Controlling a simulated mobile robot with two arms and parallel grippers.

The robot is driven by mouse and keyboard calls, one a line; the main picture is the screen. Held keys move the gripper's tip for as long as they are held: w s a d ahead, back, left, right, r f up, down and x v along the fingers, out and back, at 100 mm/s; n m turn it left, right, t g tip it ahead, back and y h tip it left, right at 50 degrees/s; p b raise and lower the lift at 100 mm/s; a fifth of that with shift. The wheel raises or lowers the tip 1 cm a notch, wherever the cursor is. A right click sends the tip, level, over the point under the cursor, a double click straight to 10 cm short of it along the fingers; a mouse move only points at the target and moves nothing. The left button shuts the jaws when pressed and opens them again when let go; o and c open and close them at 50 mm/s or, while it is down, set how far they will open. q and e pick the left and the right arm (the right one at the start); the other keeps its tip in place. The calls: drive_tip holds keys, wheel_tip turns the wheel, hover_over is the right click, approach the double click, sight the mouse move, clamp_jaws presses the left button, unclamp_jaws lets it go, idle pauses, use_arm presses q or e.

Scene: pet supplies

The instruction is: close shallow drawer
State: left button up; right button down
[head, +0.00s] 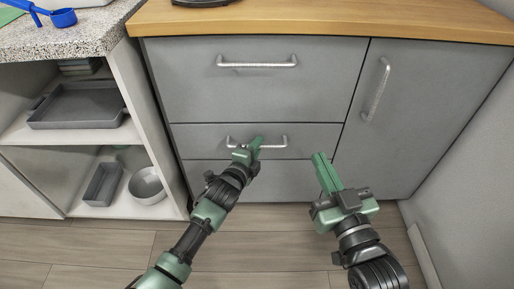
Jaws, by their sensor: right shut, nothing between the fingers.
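The shallow drawer (195,139) is the narrow grey front in the middle of the cabinet's left column. Its front looks flush or nearly flush with the fronts above and below; a small gap cannot be ruled out. Its silver bar handle (279,142) runs across the front. My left gripper (256,142) is in front of the handle's middle and covers part of it; contact cannot be told, nor whether its fingers are apart. My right gripper (321,160) is shut and empty, in front of the drawer's right end, right of the handle.
A deeper drawer (200,85) is above and another front (290,182) below. A tall door (425,120) with a handle is at right. Open shelves (65,133) hold a grey tray (78,106) and a metal bowl (146,186). A wall closes the right side.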

use_arm(q)
drive_tip(key=o, duration=0.3)
drive_tip(key=shift+w, duration=0.15)
drive_tip(key=shift+o, duration=0.2)
use_arm(e)
drive_tip(key=shift+w, duration=0.1)
